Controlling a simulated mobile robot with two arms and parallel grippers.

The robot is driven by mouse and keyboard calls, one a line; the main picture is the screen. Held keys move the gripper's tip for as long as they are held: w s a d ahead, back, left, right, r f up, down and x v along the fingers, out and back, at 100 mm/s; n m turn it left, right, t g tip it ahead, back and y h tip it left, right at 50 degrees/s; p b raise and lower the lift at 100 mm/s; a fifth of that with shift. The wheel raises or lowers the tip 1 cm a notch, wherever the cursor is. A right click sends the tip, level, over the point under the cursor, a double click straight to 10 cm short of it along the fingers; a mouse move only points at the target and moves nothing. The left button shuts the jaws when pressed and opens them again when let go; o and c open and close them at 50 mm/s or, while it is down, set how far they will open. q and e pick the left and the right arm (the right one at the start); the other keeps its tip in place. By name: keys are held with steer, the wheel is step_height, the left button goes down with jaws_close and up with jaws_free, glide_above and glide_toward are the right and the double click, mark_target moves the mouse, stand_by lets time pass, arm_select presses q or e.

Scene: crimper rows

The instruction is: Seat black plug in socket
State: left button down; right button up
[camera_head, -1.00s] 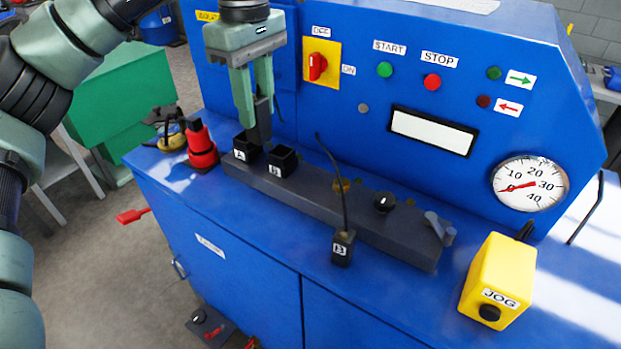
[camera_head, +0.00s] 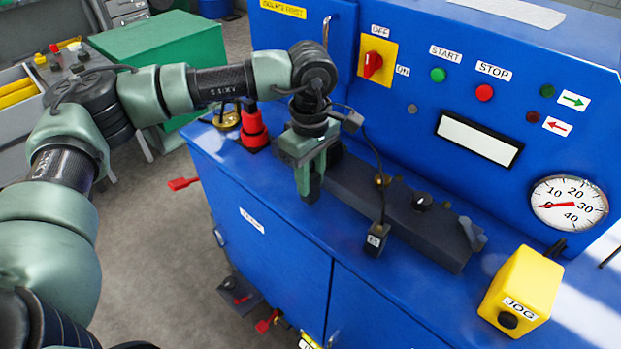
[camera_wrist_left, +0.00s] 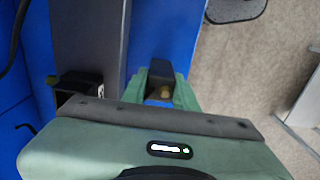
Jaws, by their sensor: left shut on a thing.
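My left gripper (camera_head: 309,192) points down in front of the left end of the dark grey bar. In the left wrist view its fingers (camera_wrist_left: 160,92) are shut on a black plug (camera_wrist_left: 161,73) with a brass-coloured part. In the head view the held plug is mostly hidden by the fingers. A black socket block with a white label (camera_wrist_left: 75,84) stands by the grey bar in the wrist view, apart from the held plug. Another black block with a lettered label and a cable (camera_head: 376,240) stands at the bar's front side. My right gripper is not in view.
A red fitting (camera_head: 252,128) stands at the left end. A yellow JOG box (camera_head: 522,285) stands at the right. The blue panel (camera_head: 455,35) rises behind. Counter between is clear.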

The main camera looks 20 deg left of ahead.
arm_select(q)
steer(key=shift+w+f, duration=0.1)
steer(key=shift+f, duration=0.9)
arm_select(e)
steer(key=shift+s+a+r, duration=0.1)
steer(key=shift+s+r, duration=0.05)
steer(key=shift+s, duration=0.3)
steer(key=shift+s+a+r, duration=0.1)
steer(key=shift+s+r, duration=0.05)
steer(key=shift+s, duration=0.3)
arm_select(q)
steer(key=shift+f, duration=0.1)
steer(key=c, duration=1.5)
jaws_free()
steer(key=o, duration=0.4)
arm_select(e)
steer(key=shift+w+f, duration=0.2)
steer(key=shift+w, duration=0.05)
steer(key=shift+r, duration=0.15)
